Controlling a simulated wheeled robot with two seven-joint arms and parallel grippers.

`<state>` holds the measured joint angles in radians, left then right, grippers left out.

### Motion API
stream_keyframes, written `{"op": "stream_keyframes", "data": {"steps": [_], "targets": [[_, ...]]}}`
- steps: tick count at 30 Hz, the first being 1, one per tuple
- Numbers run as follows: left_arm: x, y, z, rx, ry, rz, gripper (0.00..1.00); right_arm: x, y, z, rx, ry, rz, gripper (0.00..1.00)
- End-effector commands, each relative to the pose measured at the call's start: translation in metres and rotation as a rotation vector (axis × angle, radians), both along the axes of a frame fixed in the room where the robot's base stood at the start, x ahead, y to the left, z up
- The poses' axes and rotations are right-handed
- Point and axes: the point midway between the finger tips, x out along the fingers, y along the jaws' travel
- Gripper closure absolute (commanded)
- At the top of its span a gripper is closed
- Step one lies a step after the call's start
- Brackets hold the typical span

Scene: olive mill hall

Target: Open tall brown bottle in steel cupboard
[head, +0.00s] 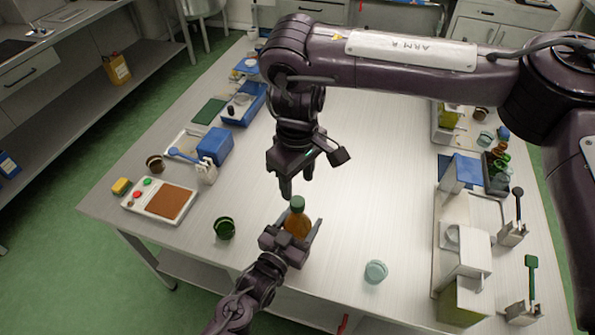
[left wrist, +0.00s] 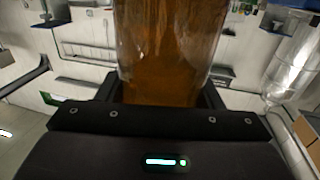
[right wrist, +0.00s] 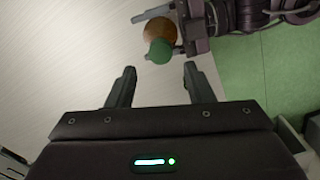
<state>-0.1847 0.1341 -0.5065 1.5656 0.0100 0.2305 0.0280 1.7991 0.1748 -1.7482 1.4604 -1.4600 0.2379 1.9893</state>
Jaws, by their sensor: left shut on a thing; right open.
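The brown bottle (head: 298,225) with a green cap (head: 297,203) stands roughly upright near the table's front edge in the head view. My left gripper (head: 295,237) is shut on its body from the front; I cannot tell whether its base touches the table. In the left wrist view the amber bottle (left wrist: 170,55) fills the space between the fingers. My right gripper (head: 297,188) is open and empty, just above the cap and apart from it. In the right wrist view the green cap (right wrist: 160,51) lies just beyond the open fingertips (right wrist: 159,70).
A dark green cup (head: 224,229) stands left of the bottle and a pale glass cup (head: 376,271) stands right. A button panel (head: 160,199) and blue box (head: 215,145) are at the left; white equipment (head: 465,262) lines the right. The table's middle (head: 375,170) is clear.

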Motion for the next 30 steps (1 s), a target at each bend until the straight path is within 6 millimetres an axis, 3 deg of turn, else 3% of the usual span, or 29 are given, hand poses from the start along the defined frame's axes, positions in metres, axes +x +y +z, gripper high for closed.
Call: {"op": "stream_keyframes", "data": {"steps": [10, 23, 30], "targets": [[0.001, 0.0, 0.002, -0.002, -0.004, 0.001, 1.0, -0.001, 0.0, -0.052, 0.001, 0.004, 0.001, 0.53], [0.001, 0.0, 0.002, -0.002, -0.004, 0.001, 1.0, 0.0, 0.0, -0.062, 0.0, 0.0, 0.004, 0.53], [0.001, 0.0, 0.002, -0.002, -0.004, 0.001, 1.0, 0.0, 0.0, -0.062, 0.0, 0.0, 0.004, 0.83]]}}
